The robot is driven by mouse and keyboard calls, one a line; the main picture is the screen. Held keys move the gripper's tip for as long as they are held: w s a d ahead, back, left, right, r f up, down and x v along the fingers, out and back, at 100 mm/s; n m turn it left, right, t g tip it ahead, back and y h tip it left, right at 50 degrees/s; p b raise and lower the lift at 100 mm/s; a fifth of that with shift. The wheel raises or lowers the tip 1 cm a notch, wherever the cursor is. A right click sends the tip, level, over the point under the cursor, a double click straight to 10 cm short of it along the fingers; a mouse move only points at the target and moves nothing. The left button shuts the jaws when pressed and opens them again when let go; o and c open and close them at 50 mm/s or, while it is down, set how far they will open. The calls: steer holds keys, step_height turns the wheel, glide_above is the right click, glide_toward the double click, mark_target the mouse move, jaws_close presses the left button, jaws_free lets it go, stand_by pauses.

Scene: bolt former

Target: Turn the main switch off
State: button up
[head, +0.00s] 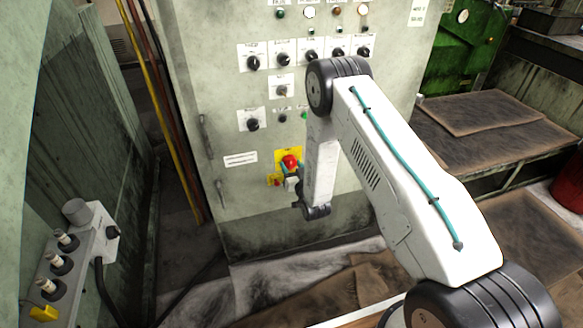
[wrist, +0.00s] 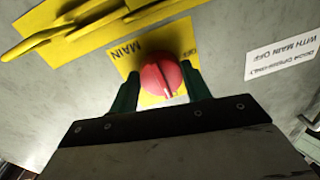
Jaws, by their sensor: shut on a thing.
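The main switch is a red rotary knob (wrist: 162,78) on a yellow plate marked MAIN (wrist: 125,50), on the front of the cabinet. In the wrist view the two green fingers of my gripper (wrist: 160,88) stand on either side of the knob and are shut on it. A slot or ridge line on the knob runs nearly up and down in that view. In the head view the red knob (head: 291,162) sits low on the panel, with my gripper (head: 291,178) at it, small and partly hidden.
A white label (wrist: 282,53) is on the other side. Black selector knobs (head: 253,63) and lamps fill the upper cabinet. A grey switch box (head: 85,245) stands at left, a brown-topped table (head: 480,110) at right.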

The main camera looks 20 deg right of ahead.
steer(key=shift+n, duration=0.3)
steer(key=n, duration=0.3)
steer(key=shift+r+n, duration=0.1)
steer(key=shift+n, duration=0.3)
steer(key=n, duration=0.4)
steer(key=shift+g, duration=0.3)
steer(key=n, duration=0.4)
steer(key=shift+r+h, duration=0.1)
steer(key=shift+h, duration=0.2)
steer(key=shift+n+h, duration=0.3)
steer(key=shift+n, duration=1.8)
steer(key=o, duration=1)
steer(key=shift+c, duration=0.2)
